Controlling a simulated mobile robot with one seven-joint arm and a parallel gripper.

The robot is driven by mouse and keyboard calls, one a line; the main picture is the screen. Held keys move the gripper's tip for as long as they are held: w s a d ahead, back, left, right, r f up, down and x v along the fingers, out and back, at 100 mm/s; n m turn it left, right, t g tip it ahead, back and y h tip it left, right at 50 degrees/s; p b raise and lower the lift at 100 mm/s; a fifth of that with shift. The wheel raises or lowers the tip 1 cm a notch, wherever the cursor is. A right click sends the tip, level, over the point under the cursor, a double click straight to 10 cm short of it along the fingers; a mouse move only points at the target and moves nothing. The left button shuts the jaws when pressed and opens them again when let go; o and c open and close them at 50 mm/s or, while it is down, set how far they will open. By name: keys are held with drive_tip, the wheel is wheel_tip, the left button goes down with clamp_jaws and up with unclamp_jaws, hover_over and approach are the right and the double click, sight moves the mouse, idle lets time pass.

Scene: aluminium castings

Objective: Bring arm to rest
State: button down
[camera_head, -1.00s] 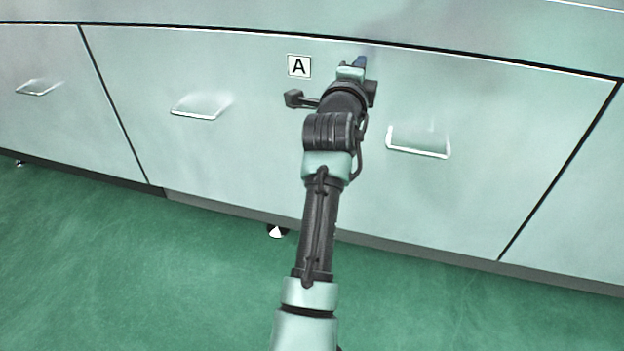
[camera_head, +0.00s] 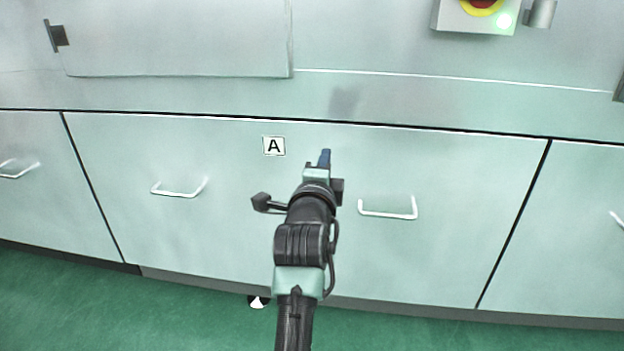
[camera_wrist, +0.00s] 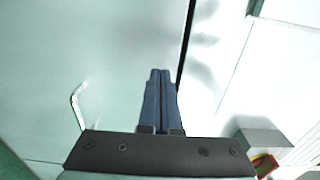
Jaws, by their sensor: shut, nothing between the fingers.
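My gripper (camera_head: 325,158) is in front of the pale drawer front (camera_head: 230,235) marked with an "A" label (camera_head: 274,146). It points away from me, between the drawer's two handles, a little right of the label. In the wrist view the two blue fingers (camera_wrist: 160,95) lie side by side, shut with nothing between them. My arm reaches up from the bottom of the head view, bent at the dark joint. No object touches the fingers as far as I can see.
White handles stick out at the left (camera_head: 178,192) and right (camera_head: 388,214) of my arm. Above the drawers is a pale panel (camera_head: 180,40), with a control box (camera_head: 472,20) carrying a red and yellow button at top right. The green floor (camera_head: 60,300) in front is bare.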

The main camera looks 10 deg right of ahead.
drive_tip(key=p+v, duration=0.2)
drive_tip(key=v, duration=0.5)
drive_tip(key=s+a+r+n+t+p, duration=0.1)
drive_tip(key=s+r+n+t+p, duration=0.2)
drive_tip(key=r, duration=1)
drive_tip(key=s+a+r+n+t+p, duration=0.1)
drive_tip(key=s+r+n+t+p, duration=0.3)
drive_tip(key=r, duration=0.9)
drive_tip(key=s+a+r+n+t+y+p, duration=0.2)
drive_tip(key=s+r+n+p, duration=0.1)
drive_tip(key=s+r+n, duration=0.55)
drive_tip(key=s+a+r+n+t+y+p, duration=0.1)
drive_tip(key=s+a+r+n+y+p, duration=0.4)
drive_tip(key=s+r, duration=0.6)
wheel_tip(320, 180, up, 37)
drive_tip(key=w+d+h+p, duration=0.2)
drive_tip(key=p, duration=3.2)
drive_tip(key=shift+r, duration=0.25)
drive_tip(key=shift+w+d+n, duration=0.1)
drive_tip(key=shift+d+n, duration=0.05)
drive_tip(key=shift+n, duration=0.1)
